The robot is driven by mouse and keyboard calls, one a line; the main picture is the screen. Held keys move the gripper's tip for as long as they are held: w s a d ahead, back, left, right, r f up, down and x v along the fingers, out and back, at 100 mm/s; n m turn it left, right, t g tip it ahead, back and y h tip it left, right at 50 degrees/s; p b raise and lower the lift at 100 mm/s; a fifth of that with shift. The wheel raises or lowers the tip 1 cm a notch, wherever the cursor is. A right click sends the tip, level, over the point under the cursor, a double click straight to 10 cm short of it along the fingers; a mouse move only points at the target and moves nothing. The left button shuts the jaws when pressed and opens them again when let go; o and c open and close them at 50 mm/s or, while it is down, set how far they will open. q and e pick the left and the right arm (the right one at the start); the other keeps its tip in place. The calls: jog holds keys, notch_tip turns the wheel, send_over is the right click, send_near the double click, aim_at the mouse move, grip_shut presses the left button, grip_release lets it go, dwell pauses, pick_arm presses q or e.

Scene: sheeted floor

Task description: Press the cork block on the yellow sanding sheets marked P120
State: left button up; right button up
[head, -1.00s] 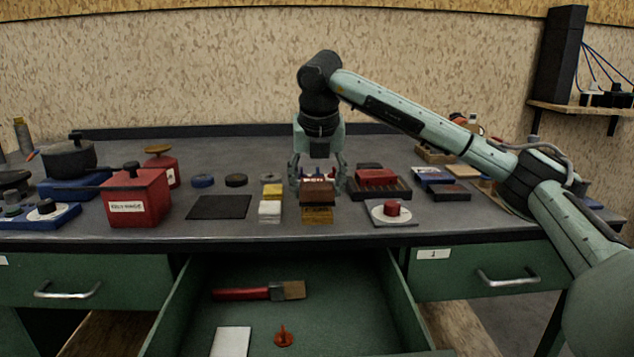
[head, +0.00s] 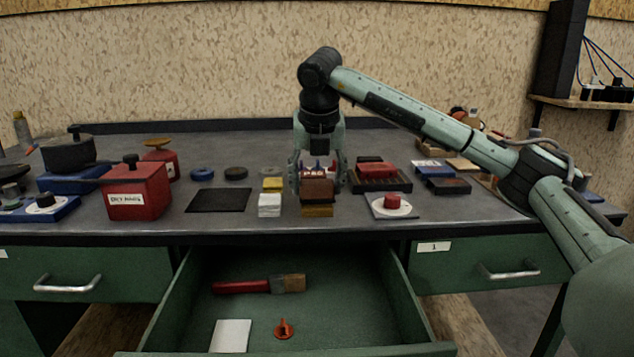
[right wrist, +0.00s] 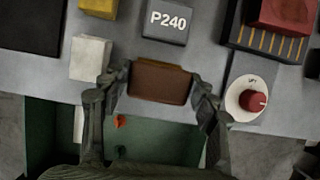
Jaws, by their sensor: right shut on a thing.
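My right gripper (head: 318,185) is shut on the brown cork block (head: 317,190), with a finger at each side. The block also shows between the fingers in the right wrist view (right wrist: 159,82). It is directly over the yellow sanding sheets (head: 317,211), whose front edge shows below it in the head view. I cannot tell whether block and sheets touch. No P120 mark is readable. A grey stack marked P240 (right wrist: 167,22) lies just behind. My left gripper is not in view.
White (head: 269,206) and yellow (head: 272,185) stacks stand close on the left, beside a black mat (head: 219,200). A round red-knobbed dial (head: 392,204) and a tray with a red block (head: 377,170) stand to the right. An open drawer (head: 340,310) lies below.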

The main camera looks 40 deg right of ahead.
aim_at(317, 181)
jog(key=shift+f+b, duration=0.35)
jog(key=shift+f, duration=0.1)
dwell(0.8)
jog(key=shift+r+p, duration=1.65)
jog(key=shift+r, duration=1.9)
